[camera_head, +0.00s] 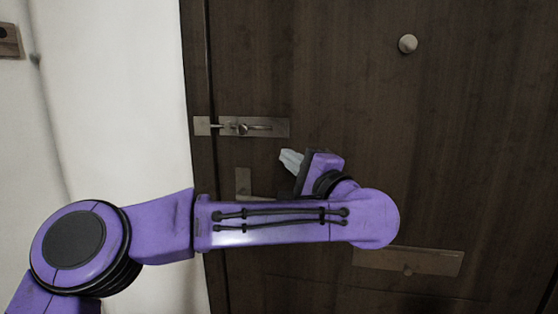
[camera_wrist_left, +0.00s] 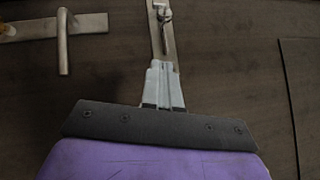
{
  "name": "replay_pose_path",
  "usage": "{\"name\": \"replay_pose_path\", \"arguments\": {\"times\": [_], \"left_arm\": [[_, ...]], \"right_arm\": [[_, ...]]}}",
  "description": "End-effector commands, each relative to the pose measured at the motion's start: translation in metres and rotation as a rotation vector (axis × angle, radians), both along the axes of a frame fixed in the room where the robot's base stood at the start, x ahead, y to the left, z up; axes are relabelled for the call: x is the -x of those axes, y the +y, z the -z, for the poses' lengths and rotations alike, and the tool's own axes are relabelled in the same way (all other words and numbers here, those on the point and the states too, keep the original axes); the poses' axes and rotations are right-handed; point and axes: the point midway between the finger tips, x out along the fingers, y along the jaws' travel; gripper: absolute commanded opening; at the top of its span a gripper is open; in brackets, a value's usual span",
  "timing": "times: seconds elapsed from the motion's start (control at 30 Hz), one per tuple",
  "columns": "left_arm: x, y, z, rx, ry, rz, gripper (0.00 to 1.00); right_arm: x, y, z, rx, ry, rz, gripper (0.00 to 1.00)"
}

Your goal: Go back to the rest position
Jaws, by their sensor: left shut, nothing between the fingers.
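My left gripper (camera_head: 291,160) is in front of a dark brown wooden door (camera_head: 440,110), at the end of my purple left arm. Its pale fingers are together with nothing between them. In the left wrist view the gripper (camera_wrist_left: 164,68) shows shut, its tips overlapping the lower end of a metal plate with a latch (camera_wrist_left: 164,25) in the picture. I cannot tell whether the tips touch the door. In the head view the latch plate (camera_head: 262,127) lies up and left of the gripper. My right gripper is not in view.
A round knob (camera_head: 407,43) sits high on the door. A metal plate (camera_head: 430,261) is low on the right, and another plate (camera_head: 243,182) is partly hidden by my arm. A lever handle (camera_wrist_left: 64,42) shows in the wrist view. A white wall (camera_head: 110,90) stands left.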

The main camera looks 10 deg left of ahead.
Motion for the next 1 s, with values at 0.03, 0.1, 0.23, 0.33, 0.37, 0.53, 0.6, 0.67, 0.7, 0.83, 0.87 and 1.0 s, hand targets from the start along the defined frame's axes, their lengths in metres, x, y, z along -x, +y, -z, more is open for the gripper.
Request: {"name": "replay_pose_path", "arguments": {"times": [0.03, 0.1, 0.23, 0.33, 0.37, 0.53, 0.6, 0.67, 0.7, 0.83, 0.87, 1.0], "left_arm": [[0.004, -0.004, 0.002, -0.001, -0.001, 0.002, 0.00], [0.006, -0.007, 0.003, 0.000, 0.000, 0.001, 0.00], [0.007, -0.008, 0.002, 0.000, 0.000, 0.001, 0.00], [0.007, -0.008, 0.002, 0.000, 0.000, 0.001, 0.00], [0.007, -0.008, 0.002, 0.000, 0.000, 0.001, 0.00], [0.006, -0.009, -0.001, -0.074, 0.057, -0.009, 0.00], [0.003, -0.018, -0.007, -0.266, 0.175, -0.011, 0.00], [0.000, -0.037, 0.000, -0.565, 0.335, -0.003, 0.00], [-0.005, -0.053, 0.018, -0.834, 0.464, -0.011, 0.00], [-0.019, -0.086, 0.134, -1.657, 0.826, -0.042, 0.00], [-0.019, -0.089, 0.161, -1.804, 0.881, -0.043, 0.00], [-0.003, -0.083, 0.289, -2.415, 1.058, -0.003, 0.00]], "right_arm": [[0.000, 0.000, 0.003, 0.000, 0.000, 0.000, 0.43], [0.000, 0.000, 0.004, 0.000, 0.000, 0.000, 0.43], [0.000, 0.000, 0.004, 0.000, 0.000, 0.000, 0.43], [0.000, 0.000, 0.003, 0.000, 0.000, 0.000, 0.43], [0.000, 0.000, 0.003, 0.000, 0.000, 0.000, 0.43], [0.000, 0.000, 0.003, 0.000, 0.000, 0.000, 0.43], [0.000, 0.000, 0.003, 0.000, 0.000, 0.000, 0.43], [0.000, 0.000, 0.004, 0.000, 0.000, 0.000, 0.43], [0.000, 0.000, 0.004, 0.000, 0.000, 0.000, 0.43], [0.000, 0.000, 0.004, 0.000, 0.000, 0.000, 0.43], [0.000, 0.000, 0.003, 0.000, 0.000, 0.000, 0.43], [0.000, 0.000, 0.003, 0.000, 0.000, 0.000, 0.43]]}}
